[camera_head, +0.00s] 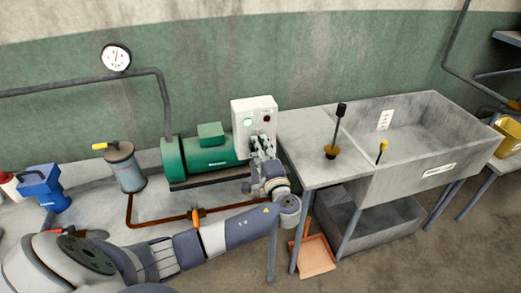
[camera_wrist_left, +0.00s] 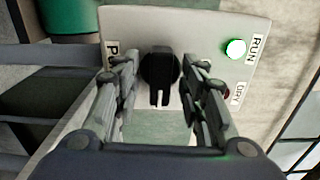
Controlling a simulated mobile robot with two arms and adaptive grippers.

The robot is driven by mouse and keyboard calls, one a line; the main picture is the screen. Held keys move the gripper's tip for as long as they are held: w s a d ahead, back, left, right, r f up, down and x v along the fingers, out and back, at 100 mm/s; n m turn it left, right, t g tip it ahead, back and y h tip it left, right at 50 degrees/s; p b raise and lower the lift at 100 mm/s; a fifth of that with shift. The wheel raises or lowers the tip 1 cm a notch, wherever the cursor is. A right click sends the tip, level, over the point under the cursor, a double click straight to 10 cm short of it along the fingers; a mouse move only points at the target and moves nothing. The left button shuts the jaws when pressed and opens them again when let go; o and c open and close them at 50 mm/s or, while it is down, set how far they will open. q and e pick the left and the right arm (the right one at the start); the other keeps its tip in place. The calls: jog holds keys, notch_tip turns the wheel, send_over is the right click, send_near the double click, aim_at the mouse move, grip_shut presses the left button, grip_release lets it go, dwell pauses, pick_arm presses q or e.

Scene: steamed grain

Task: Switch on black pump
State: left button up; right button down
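A pale control box (camera_head: 254,112) stands at the right end of a green pump motor (camera_head: 205,155); I see no black pump body. In the left wrist view the box's panel (camera_wrist_left: 200,22) has a black rotary knob (camera_wrist_left: 160,72), a bright green-white lamp (camera_wrist_left: 236,48) labelled RUN, and a dark red lamp partly hidden by a finger near the label DRY. My left gripper (camera_head: 262,146) is in front of the box. In its wrist view the left gripper (camera_wrist_left: 159,66) is open, with one finger on each side of the knob; contact cannot be told. My right gripper is not in view.
A grey sink (camera_head: 400,150) and side table (camera_head: 300,165) stand to the right. A blue container (camera_head: 42,188) and a grey cylinder with a yellow handle (camera_head: 125,168) stand left on the bench. A gauge (camera_head: 116,57) sits on the wall pipe. A red-brown pipe (camera_head: 160,221) runs along the bench front.

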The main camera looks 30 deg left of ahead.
pick_arm(q)
jog(key=v, duration=1.2)
jog(key=s+f+m+g+h+b, duration=0.1)
jog(key=s+f+g+h, duration=0.25)
jog(key=f, duration=1.55)
jog(key=s+f+m+g+h+b, duration=0.15)
jog(key=s+f+h, duration=0.3)
jog(key=f, duration=1.35)
jog(key=s+d+f+n+g+h, duration=0.2)
jog(key=s+f+g+h, duration=0.15)
jog(key=s+f, duration=1.05)
jog(key=s+d+f+n+g+h, duration=0.1)
jog(key=s+f+n, duration=0.2)
jog(key=s, duration=0.8)
jog(key=s+d+f+n+g+h+b, duration=0.1)
jog(key=s+d+f+n, duration=0.1)
jog(key=s+f, duration=0.4)
jog(key=s+n, duration=0.1)
jog(key=s, duration=0.4)
jog(key=shift+s, duration=0.25)
jog(key=shift+f+n, duration=0.15)
jog(key=shift+n, duration=0.1)
